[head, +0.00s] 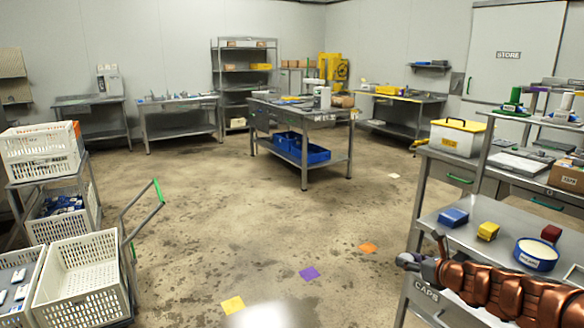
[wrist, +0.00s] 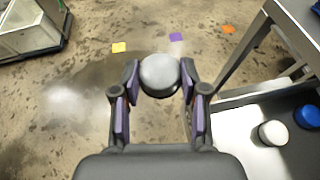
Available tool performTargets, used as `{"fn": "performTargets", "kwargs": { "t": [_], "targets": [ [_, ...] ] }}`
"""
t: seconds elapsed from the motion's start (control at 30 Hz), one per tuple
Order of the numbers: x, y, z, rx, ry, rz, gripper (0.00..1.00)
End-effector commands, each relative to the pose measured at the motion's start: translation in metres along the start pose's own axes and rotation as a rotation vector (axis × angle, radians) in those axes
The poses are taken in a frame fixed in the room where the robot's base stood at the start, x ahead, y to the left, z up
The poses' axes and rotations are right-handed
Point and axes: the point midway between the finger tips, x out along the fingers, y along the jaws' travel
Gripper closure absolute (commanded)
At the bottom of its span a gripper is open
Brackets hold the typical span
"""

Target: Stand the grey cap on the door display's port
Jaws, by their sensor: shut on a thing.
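In the wrist view my gripper (wrist: 160,83) is shut on a round grey cap (wrist: 160,72), holding it between both fingers. The cap is above the floor, to the left of the bench and apart from it. In the head view my copper-coloured arm crosses the bottom right corner in front of the bench marked CAPS; the cap cannot be made out there. I cannot pick out the door display or its port in either view.
White crates (head: 75,275) stand at the left. A central table (head: 300,115) stands beyond open floor.

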Motion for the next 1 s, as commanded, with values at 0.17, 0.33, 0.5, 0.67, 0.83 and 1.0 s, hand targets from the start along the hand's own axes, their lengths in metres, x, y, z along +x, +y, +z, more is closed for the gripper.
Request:
{"fn": "performTargets", "kwargs": {
  "t": [0.17, 0.33, 0.5, 0.67, 0.83, 1.0],
  "targets": [
    [0.001, 0.018, 0.01, 0.004, -0.002, -0.013, 0.8],
    [0.002, 0.035, 0.018, 0.008, -0.002, -0.022, 0.8],
    [0.003, 0.046, 0.024, 0.012, 0.0, -0.028, 0.8],
    [0.003, 0.047, 0.024, 0.011, 0.002, -0.031, 0.8],
    [0.003, 0.05, 0.025, 0.012, 0.003, -0.032, 0.8],
    [0.003, 0.053, 0.027, 0.011, 0.001, -0.034, 0.8]
  ]
}}
